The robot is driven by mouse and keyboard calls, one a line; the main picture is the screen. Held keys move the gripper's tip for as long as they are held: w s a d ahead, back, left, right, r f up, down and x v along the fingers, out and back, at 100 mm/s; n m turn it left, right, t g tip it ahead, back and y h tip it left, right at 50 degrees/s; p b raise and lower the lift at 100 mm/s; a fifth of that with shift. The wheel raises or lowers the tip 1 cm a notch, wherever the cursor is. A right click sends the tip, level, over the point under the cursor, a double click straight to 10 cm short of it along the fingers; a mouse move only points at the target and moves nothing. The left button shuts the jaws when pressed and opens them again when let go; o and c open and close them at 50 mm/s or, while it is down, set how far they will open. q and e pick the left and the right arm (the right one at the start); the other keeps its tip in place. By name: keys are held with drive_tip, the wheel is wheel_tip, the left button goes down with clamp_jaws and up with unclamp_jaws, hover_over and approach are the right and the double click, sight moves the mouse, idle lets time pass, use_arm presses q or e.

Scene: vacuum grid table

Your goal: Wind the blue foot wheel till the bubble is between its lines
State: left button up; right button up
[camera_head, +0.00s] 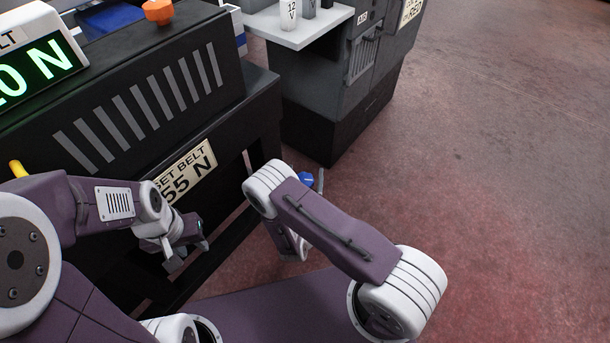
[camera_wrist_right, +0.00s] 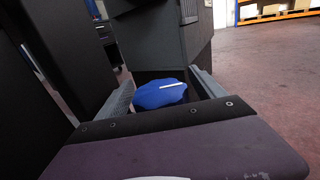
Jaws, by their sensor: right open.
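The blue foot wheel (camera_head: 306,179) shows in part beyond my right arm, low beside the black machine. In the right wrist view it (camera_wrist_right: 160,94) is a blue knob with a pale line across its top. My right gripper (camera_wrist_right: 161,80) is open, with one finger to each side of the wheel; I cannot tell whether they touch it. In the head view my right arm mostly hides this gripper. My left gripper (camera_head: 188,254) is empty in front of the black machine, its fingers apart. No bubble or level lines are visible in either view.
The black machine (camera_head: 262,110) carries a belt plate (camera_head: 186,171), a green display (camera_head: 38,70) and an orange knob (camera_head: 158,11). A dark grey cabinet (camera_head: 320,85) with a white shelf (camera_head: 300,30) stands behind. Reddish floor on the right is clear.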

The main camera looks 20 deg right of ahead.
drive_tip(key=c, duration=1.4)
drive_tip(key=shift+m+h, duration=0.3)
drive_tip(key=shift+h, duration=0.1)
